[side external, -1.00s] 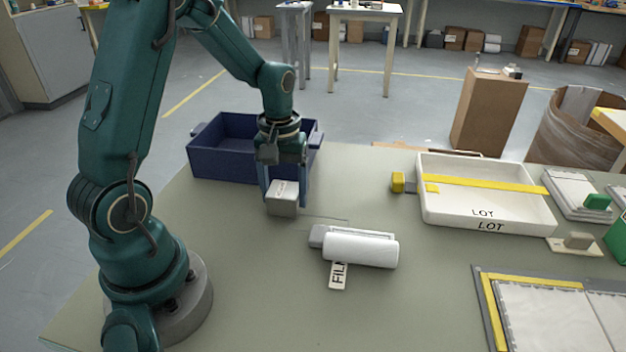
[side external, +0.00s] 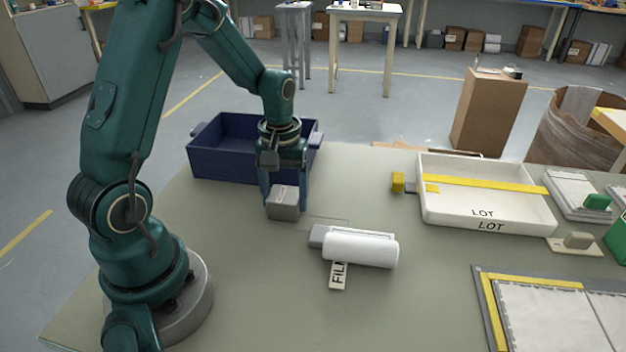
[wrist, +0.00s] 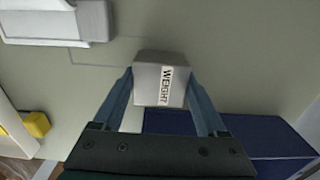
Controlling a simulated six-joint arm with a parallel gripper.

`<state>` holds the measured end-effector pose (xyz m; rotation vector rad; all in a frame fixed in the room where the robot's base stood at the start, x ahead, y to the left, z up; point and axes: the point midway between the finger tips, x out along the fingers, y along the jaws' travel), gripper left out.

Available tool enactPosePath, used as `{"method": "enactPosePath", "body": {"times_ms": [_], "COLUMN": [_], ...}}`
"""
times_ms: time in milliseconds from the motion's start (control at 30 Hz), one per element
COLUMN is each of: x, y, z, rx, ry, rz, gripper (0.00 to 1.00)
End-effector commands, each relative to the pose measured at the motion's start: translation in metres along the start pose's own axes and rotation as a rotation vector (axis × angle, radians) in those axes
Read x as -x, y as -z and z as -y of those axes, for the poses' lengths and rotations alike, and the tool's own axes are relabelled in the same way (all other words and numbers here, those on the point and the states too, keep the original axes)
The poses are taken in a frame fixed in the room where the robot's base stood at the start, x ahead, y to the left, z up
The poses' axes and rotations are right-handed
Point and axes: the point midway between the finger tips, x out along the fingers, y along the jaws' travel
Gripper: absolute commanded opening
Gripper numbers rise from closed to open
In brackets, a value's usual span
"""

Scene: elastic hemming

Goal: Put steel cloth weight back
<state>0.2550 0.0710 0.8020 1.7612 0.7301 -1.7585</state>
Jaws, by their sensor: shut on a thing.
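The steel cloth weight (side external: 283,203) is a grey metal block. In the wrist view the weight (wrist: 155,82) shows a white label reading WEIGHT. My gripper (side external: 286,196) points down with its fingers on both sides of the block, shut on it. In the wrist view my gripper (wrist: 161,100) has one blue finger against each side. The weight is at or just above the table; I cannot tell whether it touches. A thin outlined rectangle (side external: 326,219) is on the table just right of the weight, partly hidden by the film roll.
A white film roll (side external: 360,248) with a FILM tag lies to the front right. A blue bin (side external: 225,165) stands behind my gripper. A white LOT tray (side external: 490,215) with a yellow strip is to the right. A yellow-edged panel (side external: 540,310) lies front right.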

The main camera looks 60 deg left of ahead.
Motion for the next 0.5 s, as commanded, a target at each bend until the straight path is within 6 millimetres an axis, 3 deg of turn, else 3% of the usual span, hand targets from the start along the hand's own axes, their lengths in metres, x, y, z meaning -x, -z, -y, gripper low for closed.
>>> {"method": "enactPosePath", "body": {"times_ms": [167, 200, 233, 500], "x": [-0.0032, -0.0031, -0.0030, -0.0024], "y": [-0.0001, 0.0000, 0.0000, -0.0002], "z": [0.0000, -0.0001, -0.0001, 0.0001], "rx": [0.000, 0.000, 0.000, 0.000], "ry": [0.000, 0.000, 0.000, 0.000], "rz": [0.000, 0.000, 0.000, 0.001], "gripper": [0.00, 0.86, 0.98, 1.00]}}
